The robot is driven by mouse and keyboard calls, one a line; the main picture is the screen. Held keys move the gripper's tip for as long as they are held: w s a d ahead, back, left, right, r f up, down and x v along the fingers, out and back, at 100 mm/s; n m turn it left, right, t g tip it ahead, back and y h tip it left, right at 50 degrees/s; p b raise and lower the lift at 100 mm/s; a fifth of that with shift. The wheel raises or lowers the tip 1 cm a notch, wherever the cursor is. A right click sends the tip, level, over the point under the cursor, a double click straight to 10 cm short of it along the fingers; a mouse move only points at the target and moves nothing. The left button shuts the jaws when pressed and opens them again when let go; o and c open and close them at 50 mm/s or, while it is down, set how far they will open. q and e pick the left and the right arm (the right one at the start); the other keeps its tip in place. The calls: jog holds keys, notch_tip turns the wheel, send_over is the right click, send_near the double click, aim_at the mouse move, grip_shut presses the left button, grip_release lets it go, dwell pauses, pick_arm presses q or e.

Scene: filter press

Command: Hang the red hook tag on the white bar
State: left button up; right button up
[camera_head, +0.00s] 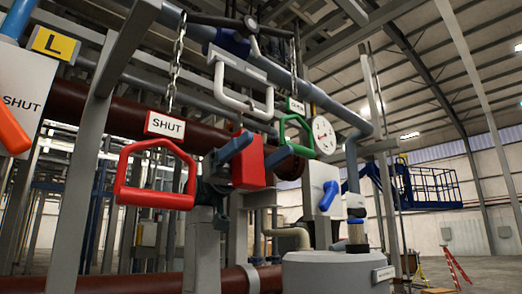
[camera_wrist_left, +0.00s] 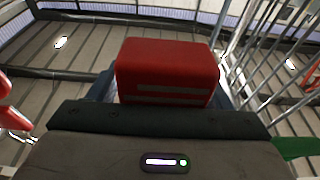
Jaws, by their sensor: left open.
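A red block (camera_head: 249,160), which may be the red hook tag, stands at mid picture in the head view. It fills the top middle of the left wrist view (camera_wrist_left: 167,72) and bears two paler stripes; I see no hook on it. My left gripper (camera_head: 262,147) has blue fingers on either side of this block. It is open; I cannot tell whether the fingers touch the block. The white bar (camera_head: 243,105), a U-shaped handle under a grey bracket, shows above the block in the picture, apart from it. My right gripper is not in view.
A red triangular handle (camera_head: 154,200) under a "SHUT" sign (camera_head: 165,125) hangs on a chain at left. A green handle (camera_head: 284,134) and a round gauge (camera_head: 324,135) are at right. A dark red pipe (camera_head: 100,118) crosses behind.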

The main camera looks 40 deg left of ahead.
pick_arm(q)
jog(key=s+b+v, duration=0.1)
jog(key=b+v, duration=0.2)
jog(key=v, duration=0.7)
jog(key=shift+w+a, duration=0.35)
jog(key=shift+w, duration=0.15)
jog(key=shift+f, duration=0.1)
